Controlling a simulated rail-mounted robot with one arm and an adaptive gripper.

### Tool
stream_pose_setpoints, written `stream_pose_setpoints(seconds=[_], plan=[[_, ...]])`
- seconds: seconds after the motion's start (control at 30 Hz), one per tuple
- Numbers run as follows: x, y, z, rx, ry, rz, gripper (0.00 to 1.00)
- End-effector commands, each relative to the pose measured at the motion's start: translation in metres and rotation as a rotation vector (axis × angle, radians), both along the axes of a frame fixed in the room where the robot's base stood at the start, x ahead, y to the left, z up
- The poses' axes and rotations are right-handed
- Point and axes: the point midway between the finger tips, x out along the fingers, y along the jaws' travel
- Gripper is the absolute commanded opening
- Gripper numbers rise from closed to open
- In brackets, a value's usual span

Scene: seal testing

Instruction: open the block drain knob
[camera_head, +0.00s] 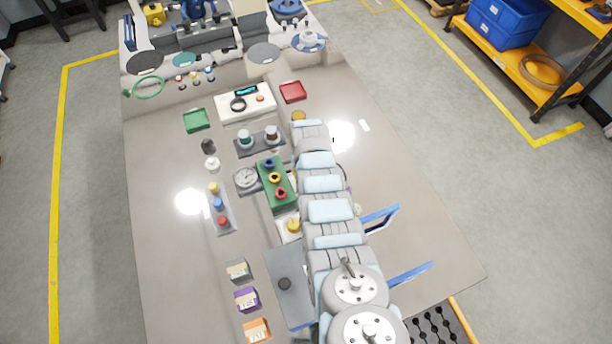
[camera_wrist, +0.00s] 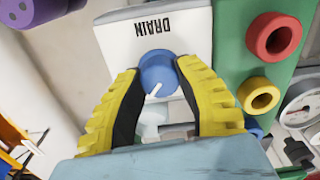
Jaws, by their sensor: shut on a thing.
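The drain knob (camera_wrist: 158,73) is a round blue knob with a white pointer line, seen in the wrist view. It sits on a white block (camera_wrist: 145,40) marked DRAIN. The pointer slants toward the lower left of that view. My gripper (camera_wrist: 157,76) has yellow and black fingers, one on each side of the knob, and is shut on it. In the head view my arm hides the gripper and the drain knob.
A green block (camera_wrist: 292,35) with coloured rings stands close right of the drain block in the wrist view; it also shows in the head view (camera_head: 287,203). A gauge (camera_head: 246,178) lies beyond it. A purple part (camera_wrist: 28,12) is at the upper left.

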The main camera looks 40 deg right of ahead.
Motion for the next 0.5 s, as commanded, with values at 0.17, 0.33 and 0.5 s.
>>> stream_pose_setpoints(seconds=[0.17,0.33,0.5], plan=[[-0.0003,0.0012,-0.0023,-0.001,0.001,-0.166,0.0],[-0.0005,0.0008,-0.0021,-0.001,0.001,-0.329,0.0],[-0.0004,0.0008,-0.0016,-0.001,0.001,-0.488,0.0]])
